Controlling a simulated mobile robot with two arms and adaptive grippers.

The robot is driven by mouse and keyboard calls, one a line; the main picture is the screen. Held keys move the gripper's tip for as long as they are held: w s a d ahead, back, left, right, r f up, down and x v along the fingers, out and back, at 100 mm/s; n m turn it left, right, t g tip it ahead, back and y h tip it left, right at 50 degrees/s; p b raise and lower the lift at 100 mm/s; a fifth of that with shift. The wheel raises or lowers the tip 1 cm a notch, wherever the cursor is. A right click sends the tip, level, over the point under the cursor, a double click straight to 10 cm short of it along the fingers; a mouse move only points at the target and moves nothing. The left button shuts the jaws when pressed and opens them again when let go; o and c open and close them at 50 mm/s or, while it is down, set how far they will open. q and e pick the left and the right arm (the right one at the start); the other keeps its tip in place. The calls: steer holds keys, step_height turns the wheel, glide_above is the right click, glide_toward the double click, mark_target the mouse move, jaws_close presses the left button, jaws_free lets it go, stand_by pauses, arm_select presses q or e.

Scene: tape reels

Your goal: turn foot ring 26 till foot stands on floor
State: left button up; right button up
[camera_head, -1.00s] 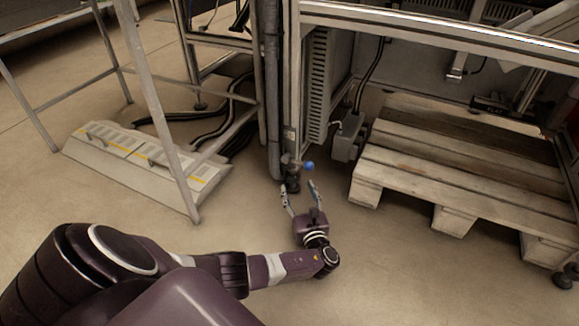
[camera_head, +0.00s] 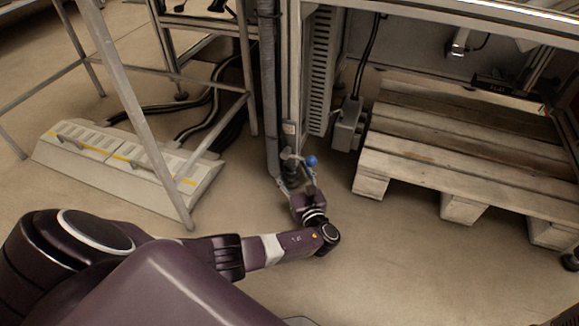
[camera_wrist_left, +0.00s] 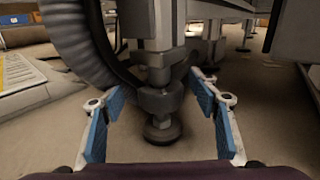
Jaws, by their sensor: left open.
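The machine foot shows in the left wrist view as a dark threaded stem under a frame post, with a thick foot ring (camera_wrist_left: 160,100) and a round foot pad (camera_wrist_left: 162,132) below it. I cannot tell whether the pad touches the floor. My left gripper (camera_wrist_left: 158,84) is open, with one blue-padded finger on each side of the ring and a gap on both sides. In the head view the left gripper (camera_head: 295,180) is at the base of the post, and its fingers partly hide the dark foot (camera_head: 291,168). My right gripper is not in view.
A grey corrugated hose (camera_head: 269,100) runs down beside the post. A wooden pallet (camera_head: 440,160) is at the right, a pale cable ramp (camera_head: 120,160) at the left. The floor in front is clear.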

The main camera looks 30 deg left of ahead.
arm_select(q)
steer(key=c, duration=1.2)
steer(key=shift+a+r+m+t+h+p, duration=0.1)
steer(key=shift+r+m+t+h+p, duration=0.1)
steer(key=shift+m+t+h+p, duration=0.5)
steer(key=shift+s+m+t+h+p, duration=0.1)
steer(key=shift+m+t+h+p, duration=0.5)
steer(key=shift+p, duration=0.25)
steer(key=shift+m+t+h+p, duration=0.35)
steer(key=shift+m+t+h, duration=0.5)
steer(key=shift+h, duration=0.35)
steer(key=shift+f+m+t+h, duration=0.15)
steer(key=shift+m+t+h, duration=0.3)
steer(key=shift+h, duration=0.25)
steer(key=m+t+h+b, duration=0.1)
steer(key=m+h, duration=0.1)
steer(key=h, duration=0.1)
steer(key=shift+f+m, duration=0.15)
steer(key=shift+m, duration=0.15)
steer(key=m+h+b, duration=0.2)
steer(key=h+b, duration=0.1)
steer(key=h, duration=0.1)
steer(key=shift+t, duration=0.4)
steer(key=shift+m+h+b, duration=0.5)
steer(key=shift+h+b, duration=0.1)
steer(key=shift+h, duration=0.1)
steer(key=shift+r, duration=0.2)
